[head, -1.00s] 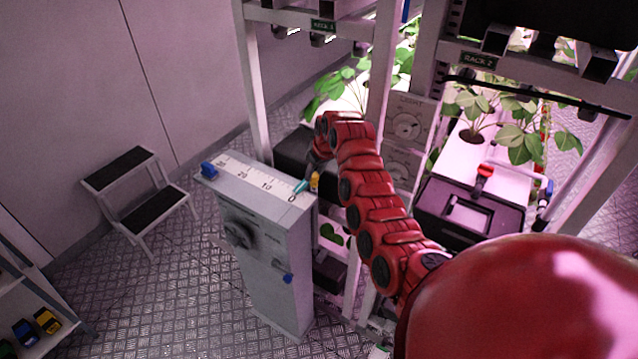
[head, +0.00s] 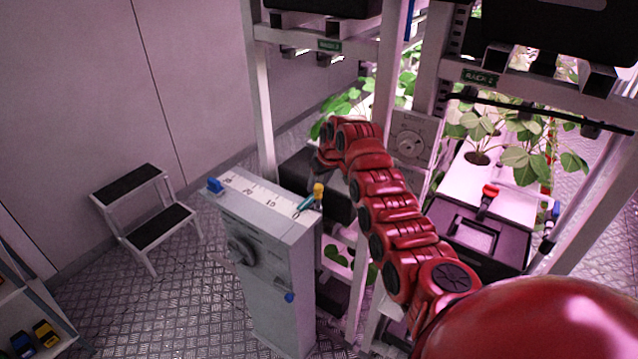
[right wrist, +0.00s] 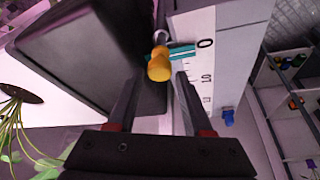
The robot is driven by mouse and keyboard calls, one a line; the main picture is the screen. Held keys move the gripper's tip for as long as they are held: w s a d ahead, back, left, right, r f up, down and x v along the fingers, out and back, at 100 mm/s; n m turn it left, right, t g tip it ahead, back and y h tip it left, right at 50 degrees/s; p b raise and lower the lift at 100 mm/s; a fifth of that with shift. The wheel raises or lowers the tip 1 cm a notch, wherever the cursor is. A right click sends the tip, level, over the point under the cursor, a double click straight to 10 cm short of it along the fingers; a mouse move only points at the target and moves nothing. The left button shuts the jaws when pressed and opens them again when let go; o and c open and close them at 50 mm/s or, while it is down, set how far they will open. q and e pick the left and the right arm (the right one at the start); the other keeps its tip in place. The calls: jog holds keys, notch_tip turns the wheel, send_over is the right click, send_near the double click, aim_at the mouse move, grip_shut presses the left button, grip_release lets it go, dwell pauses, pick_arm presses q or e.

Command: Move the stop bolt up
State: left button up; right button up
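A yellow-headed knob (head: 318,190), which looks like the stop bolt, stands at the right end of the top of a grey cabinet (head: 268,236). A teal pointer (head: 304,206) lies beside it near the 0 of a white scale. The right wrist view shows the yellow head (right wrist: 159,66) with the teal pointer (right wrist: 181,51) behind it. My right gripper (right wrist: 158,78) is open, one finger to each side of the yellow head in that view. I cannot tell whether they touch it. In the head view my right gripper (head: 319,168) is just above the knob. My left gripper is not in view.
A blue knob (head: 215,185) is at the scale's far end, and a dial (head: 240,250) is on the cabinet front. Plant racks with a post (head: 262,110) stand behind and right. A step stool (head: 150,215) stands left, with clear floor between.

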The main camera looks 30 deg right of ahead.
jog(key=shift+s+r+b, duration=0.15)
jog(key=shift+r+b, duration=0.2)
jog(key=b+v, duration=0.4)
jog(key=v, duration=1.2)
jog(key=shift+r, duration=0.35)
jog(key=shift+s, duration=0.1)
